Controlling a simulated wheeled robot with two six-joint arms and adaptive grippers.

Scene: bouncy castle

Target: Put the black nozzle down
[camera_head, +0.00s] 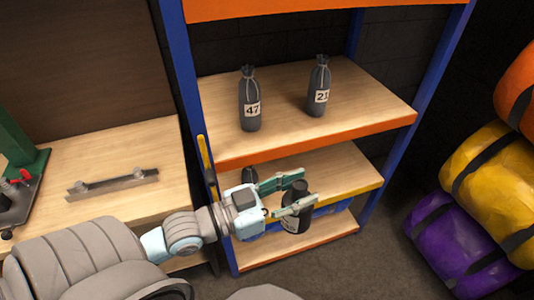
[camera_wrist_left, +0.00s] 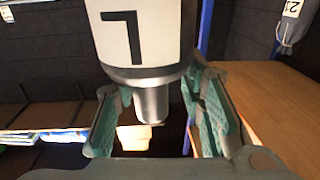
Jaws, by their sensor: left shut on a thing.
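My left gripper (camera_head: 285,192) reaches from the left in front of the shelf unit. Its green fingers are shut on the black nozzle (camera_head: 294,218), a dark, bottle-shaped thing with a pale label. The nozzle hangs below and between the fingers, in front of the lower shelves; I see no clear contact with a board. In the left wrist view the nozzle (camera_wrist_left: 146,72) fills the top middle, with a white label bearing a black mark, a dark band and a silver metal end. The fingers (camera_wrist_left: 157,95) stand on both sides of it. My right gripper is out of view.
Two grey bags, marked 47 (camera_head: 250,100) and 21 (camera_head: 318,88), stand on the upper shelf (camera_head: 285,125). A dark thing (camera_head: 248,174) stands behind my gripper on the middle shelf (camera_head: 340,170). A workbench (camera_head: 110,150) is left; rolled bundles (camera_head: 455,235) are right.

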